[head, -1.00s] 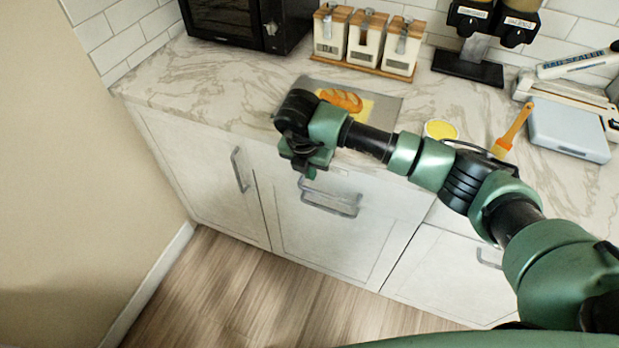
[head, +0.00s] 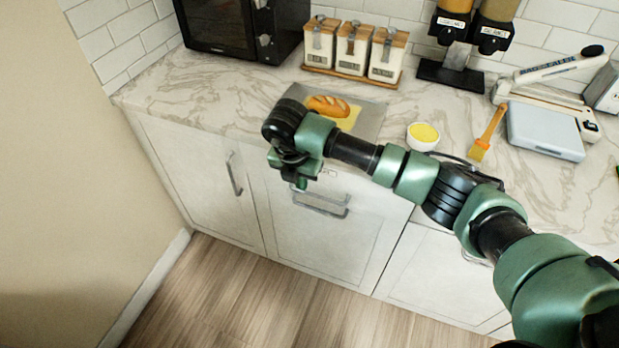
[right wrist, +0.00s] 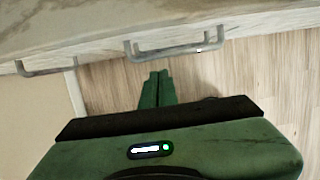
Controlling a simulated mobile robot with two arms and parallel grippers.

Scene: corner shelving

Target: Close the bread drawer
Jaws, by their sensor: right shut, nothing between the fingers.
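The drawer front (head: 325,240) is a pale panel in the middle of the cabinets under the counter, with a grey bar handle (head: 322,205) near its top. It looks flush or nearly flush with its neighbours; I cannot tell if a small gap is left. My right gripper (head: 301,184) is just above and left of the handle in the head view, pointing down, and hides part of the drawer's top edge. In the right wrist view, the closed, empty fingers (right wrist: 155,86) are apart from a bar handle (right wrist: 170,50) in front of them. My left gripper is not in view.
Bread (head: 328,106) lies on a board (head: 369,118) on the marble counter. A bowl of yellow spread (head: 423,137), a brush (head: 488,134), canisters (head: 353,52) and a black oven (head: 222,28) stand there too. A wall closes the left side. The wood floor in front is clear.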

